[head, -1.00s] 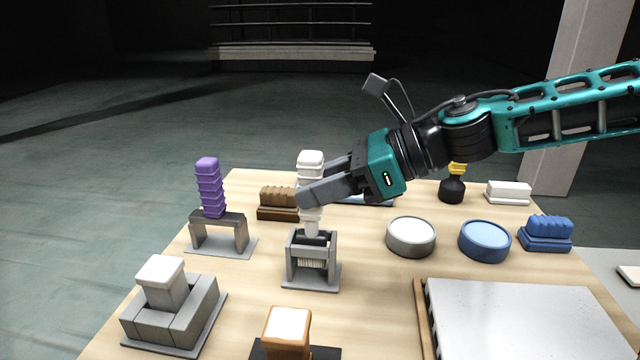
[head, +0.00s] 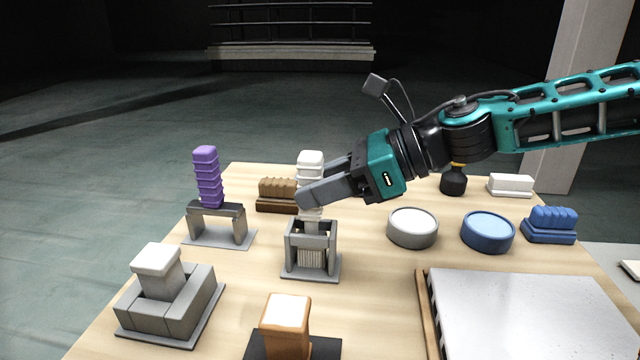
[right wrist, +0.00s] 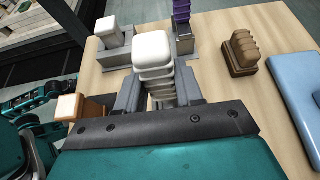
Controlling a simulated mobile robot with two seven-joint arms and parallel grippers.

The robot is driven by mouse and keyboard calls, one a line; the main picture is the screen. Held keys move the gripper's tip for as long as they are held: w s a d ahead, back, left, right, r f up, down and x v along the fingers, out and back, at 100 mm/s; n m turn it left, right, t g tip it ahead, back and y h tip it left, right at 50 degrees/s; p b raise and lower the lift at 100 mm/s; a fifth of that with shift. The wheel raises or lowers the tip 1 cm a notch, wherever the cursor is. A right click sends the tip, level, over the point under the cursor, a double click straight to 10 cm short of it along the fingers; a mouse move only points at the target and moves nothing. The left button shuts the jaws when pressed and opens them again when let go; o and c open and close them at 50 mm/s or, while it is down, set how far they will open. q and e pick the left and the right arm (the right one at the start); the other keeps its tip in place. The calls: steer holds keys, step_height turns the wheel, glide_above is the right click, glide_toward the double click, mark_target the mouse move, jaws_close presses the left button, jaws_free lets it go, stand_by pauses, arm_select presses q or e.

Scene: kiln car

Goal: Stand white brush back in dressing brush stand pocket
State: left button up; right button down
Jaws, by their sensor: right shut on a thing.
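The white brush (head: 311,160) is upright, its ribbed handle between the fingers of my right gripper (head: 325,190), which is shut on it. Its lower end is inside the pocket of a grey stand (head: 290,262), with pale bristles showing between the posts. I cannot tell whether the bristles touch the stand's base. In the right wrist view, the white handle (right wrist: 152,52) rises between the two grey fingers (right wrist: 160,92), and the stand is hidden. My left gripper is not in view.
A purple brush (head: 207,178) stands in another stand (head: 216,226) to the left. A white-topped grey block (head: 157,262) and an orange-brown block (head: 286,320) are nearer. A brown brush (head: 277,190) lies behind. Round grey (head: 412,228) and blue (head: 487,232) containers and a pale slab (head: 530,310) are right.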

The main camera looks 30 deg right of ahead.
steer(key=c, duration=0.6)
jaws_free()
steer(key=shift+c, duration=0.2)
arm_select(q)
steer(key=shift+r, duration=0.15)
arm_select(e)
steer(key=shift+s+d+r+p, duration=0.15)
steer(key=shift+r+p, duration=0.1)
steer(key=shift+p, duration=0.15)
arm_select(q)
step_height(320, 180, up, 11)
steer(key=p, duration=1)
arm_select(e)
steer(key=v, duration=0.7)
steer(key=shift+d, duration=0.2)
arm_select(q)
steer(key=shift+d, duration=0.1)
arm_select(e)
steer(key=shift+s, duration=0.15)
